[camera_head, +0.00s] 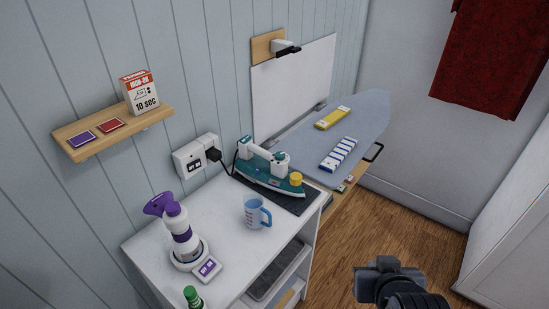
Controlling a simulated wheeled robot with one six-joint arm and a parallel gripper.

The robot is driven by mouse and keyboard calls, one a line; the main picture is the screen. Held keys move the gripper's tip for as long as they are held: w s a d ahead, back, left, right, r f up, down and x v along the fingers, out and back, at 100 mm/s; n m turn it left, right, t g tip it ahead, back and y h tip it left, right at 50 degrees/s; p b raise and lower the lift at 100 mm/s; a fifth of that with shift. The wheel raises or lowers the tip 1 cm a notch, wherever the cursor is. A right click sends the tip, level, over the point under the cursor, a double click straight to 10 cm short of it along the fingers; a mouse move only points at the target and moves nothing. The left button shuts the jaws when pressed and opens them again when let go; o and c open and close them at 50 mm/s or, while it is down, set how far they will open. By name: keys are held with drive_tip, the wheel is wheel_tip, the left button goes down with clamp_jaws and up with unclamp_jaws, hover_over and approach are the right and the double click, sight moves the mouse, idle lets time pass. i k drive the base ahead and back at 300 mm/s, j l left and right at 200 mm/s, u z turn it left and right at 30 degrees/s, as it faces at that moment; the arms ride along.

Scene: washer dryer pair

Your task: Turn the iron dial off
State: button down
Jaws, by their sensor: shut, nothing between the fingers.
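The iron (267,170) is teal and white and rests on a dark mat (298,202) at the back right of the white cabinet top. A round yellow dial (296,179) sits at the iron's right end. Its markings are too small to read. My gripper (378,268) is at the bottom right, over the wooden floor, well apart from the iron. It is shut and holds nothing. Its fingertips are hard to make out from this angle.
A blue measuring cup (252,213) stands in front of the iron. A purple-and-white spray bottle (180,235) and a green cap (192,295) are further left. An ironing board (305,135) extends behind. A shelf (85,147) and wall outlet (190,160) are at left. Floor around my gripper is clear.

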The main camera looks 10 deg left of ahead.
sight(280, 156)
drive_tip(key=i+l+u, duration=0.15)
drive_tip(key=i, duration=0.35)
drive_tip(key=i+l+u, duration=0.2)
drive_tip(key=i, duration=0.3)
drive_tip(key=l, duration=0.15)
